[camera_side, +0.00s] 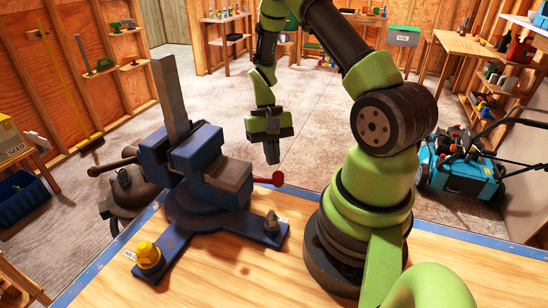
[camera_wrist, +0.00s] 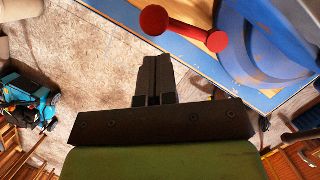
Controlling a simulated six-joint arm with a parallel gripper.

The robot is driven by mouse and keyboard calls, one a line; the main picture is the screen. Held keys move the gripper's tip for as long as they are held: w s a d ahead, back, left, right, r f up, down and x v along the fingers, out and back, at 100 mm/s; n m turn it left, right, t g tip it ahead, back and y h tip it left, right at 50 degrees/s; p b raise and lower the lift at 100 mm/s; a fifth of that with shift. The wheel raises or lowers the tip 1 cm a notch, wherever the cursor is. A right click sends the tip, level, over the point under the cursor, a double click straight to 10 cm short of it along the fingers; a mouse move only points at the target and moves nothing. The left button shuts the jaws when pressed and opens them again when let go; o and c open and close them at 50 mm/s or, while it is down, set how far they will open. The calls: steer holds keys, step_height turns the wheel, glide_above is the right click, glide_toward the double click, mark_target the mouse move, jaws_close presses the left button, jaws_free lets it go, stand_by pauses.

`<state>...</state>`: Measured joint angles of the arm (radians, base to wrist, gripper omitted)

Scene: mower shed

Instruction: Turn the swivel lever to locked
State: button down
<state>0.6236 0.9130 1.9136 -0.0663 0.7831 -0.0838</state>
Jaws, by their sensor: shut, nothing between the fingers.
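A blue bench vise (camera_side: 210,165) stands on the wooden workbench and holds an upright grey bar (camera_side: 172,98) in its jaws. A red-knobbed lever (camera_side: 270,180) sticks out from its right side; I take it as the swivel lever. In the wrist view the red lever (camera_wrist: 185,30) lies just beyond my fingertips, beside the blue vise body (camera_wrist: 268,35). My gripper (camera_side: 272,155) points down, shut and empty, just above and behind the red knob in the side view. The fingers also show in the wrist view (camera_wrist: 155,72), apparently apart from the lever. Locked markings are not readable.
A yellow knob (camera_side: 148,255) and a small grey knob (camera_side: 271,222) sit on the vise's base feet, beside small labels. The bench top (camera_side: 260,270) is clear in front. A blue mower (camera_side: 460,168) stands on the floor at right.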

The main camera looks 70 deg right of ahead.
mark_target(277, 172)
steer(key=shift+s+a, duration=0.45)
steer(key=shift+a, duration=0.1)
steer(key=shift+s+a+m, duration=0.35)
steer(key=shift+a+m, duration=0.05)
steer(key=shift+m, duration=0.3)
steer(key=shift+s+a, duration=0.15)
steer(key=shift+a, duration=0.1)
steer(key=shift+d, duration=0.1)
